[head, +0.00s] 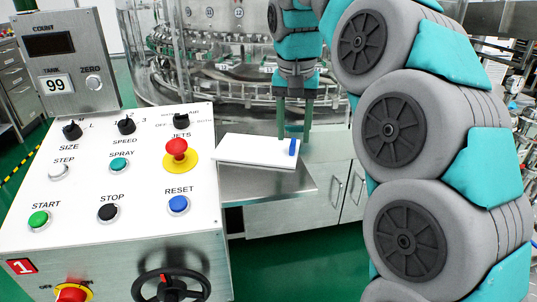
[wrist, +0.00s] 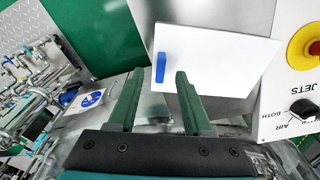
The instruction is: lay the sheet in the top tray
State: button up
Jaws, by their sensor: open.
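A white flat rectangular item (head: 250,150), which may be the sheet, lies on a steel ledge (head: 265,183) right of the control panel. A small blue piece (head: 292,147) is at its right end. In the wrist view the white item (wrist: 215,60) lies beyond the fingers, with the blue piece (wrist: 160,68) near its left edge. My gripper (head: 294,135) is open and empty, pointing down by the blue end. In the wrist view my gripper (wrist: 158,74) has its fingers spread, apparently with the blue piece between their lines of sight. I cannot make out a top tray.
A control panel (head: 110,210) with buttons, a red knob (head: 176,150) and a black handwheel (head: 170,285) stands at the left. The round glass-walled washer (head: 215,55) is behind. A steel cabinet (head: 300,215) is under the ledge. Green floor shows in front.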

notch_tip(320, 180, down, 2)
jog(key=shift+w, duration=0.1)
grip_shut()
dwell(0.4)
